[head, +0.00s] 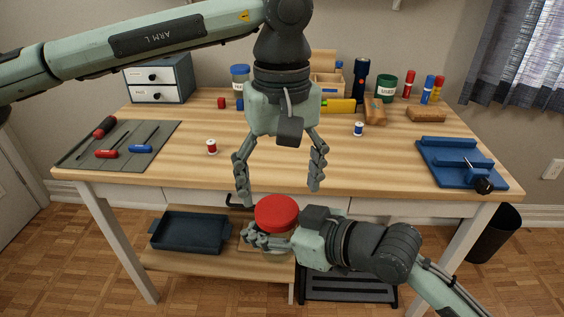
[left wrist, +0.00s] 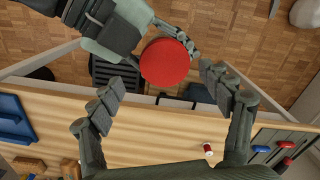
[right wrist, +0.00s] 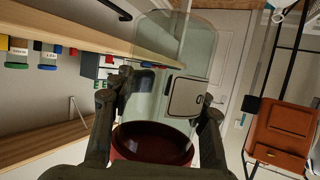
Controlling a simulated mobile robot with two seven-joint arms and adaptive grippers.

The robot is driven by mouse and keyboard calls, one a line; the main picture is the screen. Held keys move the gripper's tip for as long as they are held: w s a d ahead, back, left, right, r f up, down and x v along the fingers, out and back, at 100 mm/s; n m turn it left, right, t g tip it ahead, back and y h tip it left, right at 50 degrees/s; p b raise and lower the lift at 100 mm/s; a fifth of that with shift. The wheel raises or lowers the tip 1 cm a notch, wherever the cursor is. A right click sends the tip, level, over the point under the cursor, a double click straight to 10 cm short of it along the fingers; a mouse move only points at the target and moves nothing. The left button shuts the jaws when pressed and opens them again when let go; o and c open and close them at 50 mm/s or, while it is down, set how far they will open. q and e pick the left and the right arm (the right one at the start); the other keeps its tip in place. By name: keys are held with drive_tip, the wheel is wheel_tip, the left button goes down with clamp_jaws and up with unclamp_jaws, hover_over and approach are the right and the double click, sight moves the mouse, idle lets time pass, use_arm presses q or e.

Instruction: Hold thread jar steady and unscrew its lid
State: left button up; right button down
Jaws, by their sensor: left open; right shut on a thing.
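The thread jar is clear with a red lid (head: 277,212). It stands upright in front of the desk's front edge. My right gripper (head: 268,241) is shut around the jar's side below the lid and holds it in the air. In the right wrist view the clear jar body (right wrist: 160,35) shows a pale label, with the red lid (right wrist: 152,143) low in the picture. My left gripper (head: 279,180) is open above the jar, fingers pointing down and apart from the lid. In the left wrist view the round lid (left wrist: 165,62) lies between and slightly beyond the open fingers.
The wooden desk (head: 185,175) has a grey tool mat (head: 118,147) at left and a blue clamp board (head: 456,160) at right. Small thread spools (head: 212,147) stand on it. Drawers (head: 158,80), jars and a torch line the back. A tray (head: 190,231) sits on the lower shelf.

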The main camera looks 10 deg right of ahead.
sight(279, 204)
use_arm(q)
drive_tip(key=shift+f, duration=1.75)
drive_tip(key=shift+d, duration=0.15)
drive_tip(key=c, duration=1.2)
drive_tip(key=n, duration=0.3)
drive_tip(key=shift+w+n, duration=0.1)
drive_tip(key=shift+n, duration=0.3)
drive_tip(key=n, duration=0.5)
drive_tip(key=shift+w, duration=0.1)
drive_tip(key=n, duration=0.4)
drive_tip(key=shift+w+n, duration=0.15)
drive_tip(key=shift+n, duration=0.15)
drive_tip(key=shift+c, duration=0.2)
drive_tip(key=n, duration=0.3)
drive_tip(key=shift+w+a, duration=0.1)
drive_tip(key=shift+a, duration=0.1)
